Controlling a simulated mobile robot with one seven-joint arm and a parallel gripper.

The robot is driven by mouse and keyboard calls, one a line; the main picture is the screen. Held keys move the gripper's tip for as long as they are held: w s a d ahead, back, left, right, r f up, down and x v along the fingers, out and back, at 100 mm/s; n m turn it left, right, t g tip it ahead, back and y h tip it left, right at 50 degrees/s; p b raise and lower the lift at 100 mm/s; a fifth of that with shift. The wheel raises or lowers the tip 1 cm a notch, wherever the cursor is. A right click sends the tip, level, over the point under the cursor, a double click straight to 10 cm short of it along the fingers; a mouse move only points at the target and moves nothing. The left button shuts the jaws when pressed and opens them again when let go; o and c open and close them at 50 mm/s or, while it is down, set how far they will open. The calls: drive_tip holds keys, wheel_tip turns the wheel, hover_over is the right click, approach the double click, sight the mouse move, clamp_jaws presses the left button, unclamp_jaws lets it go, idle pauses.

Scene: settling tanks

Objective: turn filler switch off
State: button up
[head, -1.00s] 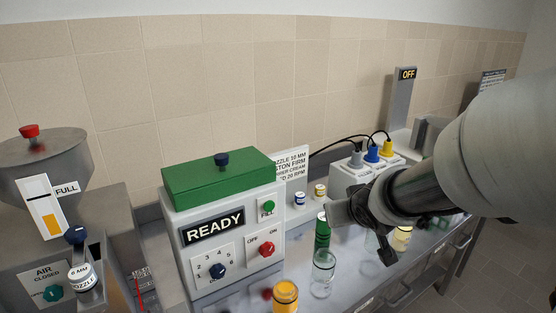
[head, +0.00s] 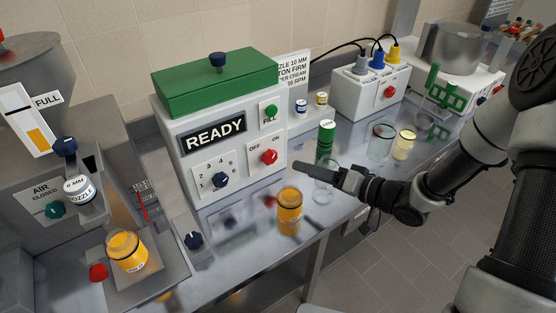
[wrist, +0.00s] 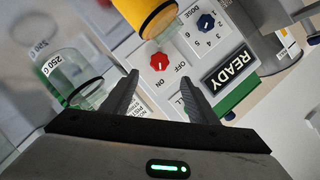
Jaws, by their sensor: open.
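The filler (head: 222,130) is a white box with a green lid and a READY display. Its red switch knob (head: 269,157) sits on the front under OFF and ON labels. The knob also shows in the wrist view (wrist: 159,62), beyond my fingertips; I cannot tell surely which label its mark points to. My gripper (head: 302,168) is just right of the knob in the head view, apart from it. It is open and empty, with fingers apart in the wrist view (wrist: 158,84).
An orange jar (head: 289,213) stands before the filler, near my gripper. A clear glass jar (head: 325,190) is partly behind my gripper, and a green cylinder (head: 325,142) stands behind that. A blue dose knob (head: 221,180) is left of the red switch. Another orange jar (head: 127,251) stands at left.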

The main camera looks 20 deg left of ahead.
sight(272, 159)
drive_tip(key=x, duration=1.2)
drive_tip(key=shift+w+a, duration=0.1)
drive_tip(key=shift+w, duration=0.05)
drive_tip(key=shift+f, duration=0.1)
drive_tip(key=c, duration=1)
